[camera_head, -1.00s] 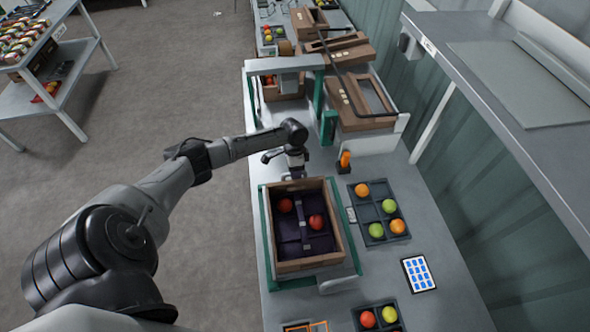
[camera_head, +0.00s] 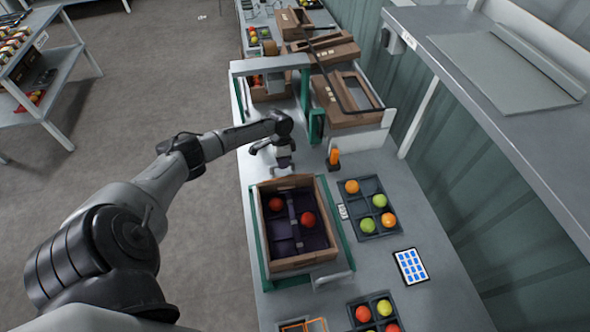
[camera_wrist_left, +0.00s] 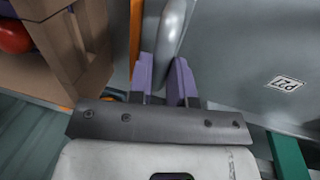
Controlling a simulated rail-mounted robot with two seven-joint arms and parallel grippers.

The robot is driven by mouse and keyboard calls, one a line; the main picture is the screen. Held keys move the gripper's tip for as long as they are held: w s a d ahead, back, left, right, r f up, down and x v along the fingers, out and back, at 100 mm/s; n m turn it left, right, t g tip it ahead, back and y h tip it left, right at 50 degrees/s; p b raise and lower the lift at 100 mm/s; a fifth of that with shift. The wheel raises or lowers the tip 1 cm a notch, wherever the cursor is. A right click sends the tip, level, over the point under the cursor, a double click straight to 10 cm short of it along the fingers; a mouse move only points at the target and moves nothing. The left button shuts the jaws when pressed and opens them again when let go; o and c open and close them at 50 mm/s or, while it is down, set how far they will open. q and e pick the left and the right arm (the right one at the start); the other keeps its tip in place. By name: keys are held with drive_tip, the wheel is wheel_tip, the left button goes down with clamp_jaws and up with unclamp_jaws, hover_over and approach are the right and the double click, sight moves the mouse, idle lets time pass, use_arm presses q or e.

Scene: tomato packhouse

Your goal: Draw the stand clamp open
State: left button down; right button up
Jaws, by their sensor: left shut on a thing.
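The stand (camera_head: 262,245) with green side rails holds a wooden crate (camera_head: 328,215) with a dark divided inside and two red tomatoes. My left gripper (camera_head: 286,167) is at the crate's far end, low over the bench. In the left wrist view its purple fingers (camera_wrist_left: 164,82) are shut on a grey rounded bar, the clamp handle (camera_wrist_left: 172,30). An orange strip (camera_wrist_left: 136,35) runs beside it, and the crate wall (camera_wrist_left: 85,50) is to the left. The clamp's jaw is hidden in the head view. My right gripper is not in view.
A green-legged gantry (camera_head: 270,64) stands beyond my gripper, with wooden crates behind. An orange-topped post (camera_head: 334,157) is close to its right. A dark tray (camera_head: 353,208) of tomatoes and a tablet (camera_head: 411,266) lie right of the stand. A shelf (camera_head: 480,110) overhangs the right.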

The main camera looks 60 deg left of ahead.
use_arm(q)
drive_tip(key=shift+a+f, duration=0.1)
drive_tip(key=shift+a, duration=0.1)
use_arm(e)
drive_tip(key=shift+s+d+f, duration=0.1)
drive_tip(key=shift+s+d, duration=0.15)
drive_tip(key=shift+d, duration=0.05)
use_arm(q)
drive_tip(key=c, duration=1.4)
unclamp_jaws()
drive_tip(key=shift+a, duration=0.1)
drive_tip(key=o, duration=0.3)
drive_tip(key=shift+w+a, duration=0.1)
drive_tip(key=shift+o, duration=0.2)
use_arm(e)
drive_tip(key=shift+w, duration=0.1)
use_arm(q)
wheel_tip(320, 180, up, 14)
drive_tip(key=a, duration=0.2)
drive_tip(key=shift+w+a+f, duration=0.15)
drive_tip(key=shift+w+a, duration=0.05)
drive_tip(key=shift+w, duration=0.15)
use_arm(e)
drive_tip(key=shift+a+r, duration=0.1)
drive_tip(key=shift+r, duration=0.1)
